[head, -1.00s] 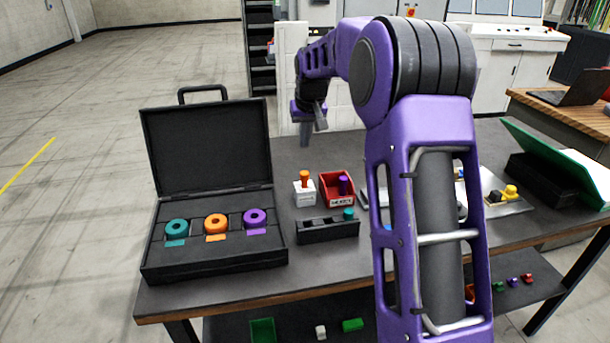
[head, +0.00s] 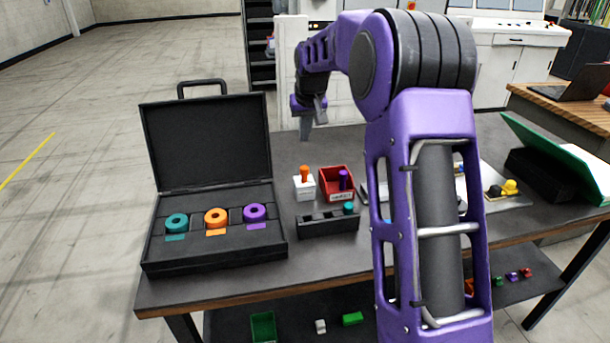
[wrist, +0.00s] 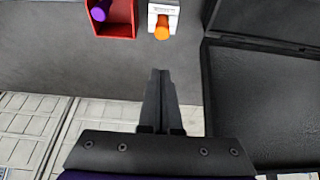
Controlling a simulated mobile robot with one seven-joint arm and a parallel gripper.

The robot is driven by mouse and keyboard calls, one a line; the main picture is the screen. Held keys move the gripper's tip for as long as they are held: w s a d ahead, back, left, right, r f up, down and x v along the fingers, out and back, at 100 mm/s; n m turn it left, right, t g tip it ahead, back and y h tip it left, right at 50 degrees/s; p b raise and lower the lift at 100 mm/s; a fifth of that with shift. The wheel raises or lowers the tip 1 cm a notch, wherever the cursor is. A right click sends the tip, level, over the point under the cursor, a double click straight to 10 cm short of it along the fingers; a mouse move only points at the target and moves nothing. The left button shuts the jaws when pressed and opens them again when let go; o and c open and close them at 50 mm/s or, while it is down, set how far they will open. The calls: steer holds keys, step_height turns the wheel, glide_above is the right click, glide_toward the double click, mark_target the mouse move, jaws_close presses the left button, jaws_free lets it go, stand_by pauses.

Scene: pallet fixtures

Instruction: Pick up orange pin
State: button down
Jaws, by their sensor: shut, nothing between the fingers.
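The orange pin (head: 304,174) stands upright in a small white block (head: 304,189) on the dark table. The pin also shows near the top of the wrist view (wrist: 162,29), with the white block (wrist: 164,11) around its base. My gripper (head: 306,134) is above the table, beyond the pin as seen from the head. In the wrist view its fingers (wrist: 160,76) are together, with nothing between them, and apart from the pin.
A red bin (head: 337,189) with a purple pin (head: 343,180) stands right of the white block. A black holder (head: 320,228) with a teal pin (head: 348,208) is in front. An open black case (head: 212,262) with teal, orange and purple rings is at left.

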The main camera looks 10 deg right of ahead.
steer(key=c, duration=1.5)
jaws_free()
steer(key=o, duration=1)
steer(key=s+r, duration=0.2)
steer(key=s+r+b, duration=0.1)
steer(key=s+r, duration=0.1)
steer(key=s, duration=0.1)
steer(key=shift+s+d+r, duration=0.1)
steer(key=shift+s+r, duration=0.05)
steer(key=shift+r, duration=0.25)
steer(key=shift+c, duration=0.2)
glide_toward(304, 167)
steer(key=x, duration=0.4)
steer(key=shift+w+f, duration=0.3)
steer(key=shift+s+x, duration=0.2)
steer(key=shift+x, duration=2.5)
